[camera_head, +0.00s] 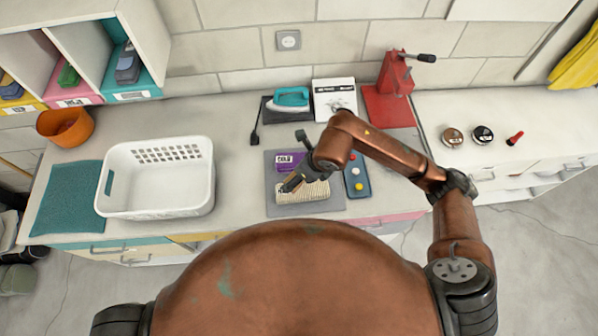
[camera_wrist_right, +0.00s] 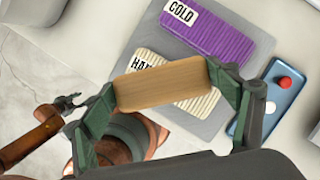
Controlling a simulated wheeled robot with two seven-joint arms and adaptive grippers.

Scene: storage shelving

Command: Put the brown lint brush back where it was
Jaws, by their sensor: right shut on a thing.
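The brown lint brush shows as a plain tan wooden block (camera_wrist_right: 160,86) in the right wrist view. My right gripper (camera_head: 302,178) is shut on it, with one finger at each end of the block. It is over the grey mat (camera_head: 290,208), above a cream ribbed pad (camera_head: 316,191) whose label is partly covered. Whether the block touches the pad cannot be told. A purple ribbed pad (camera_wrist_right: 208,33) labelled COLD lies beside it. My left gripper (camera_wrist_right: 68,103) shows small at the left of the right wrist view; its fingers are too small to judge.
Cubbies with yellow, pink (camera_head: 72,100) and teal (camera_head: 134,94) fronts hold items at upper left. A blue button panel (camera_head: 357,176) is right of the mat. An iron (camera_head: 291,97) and red press (camera_head: 390,103) stand behind.

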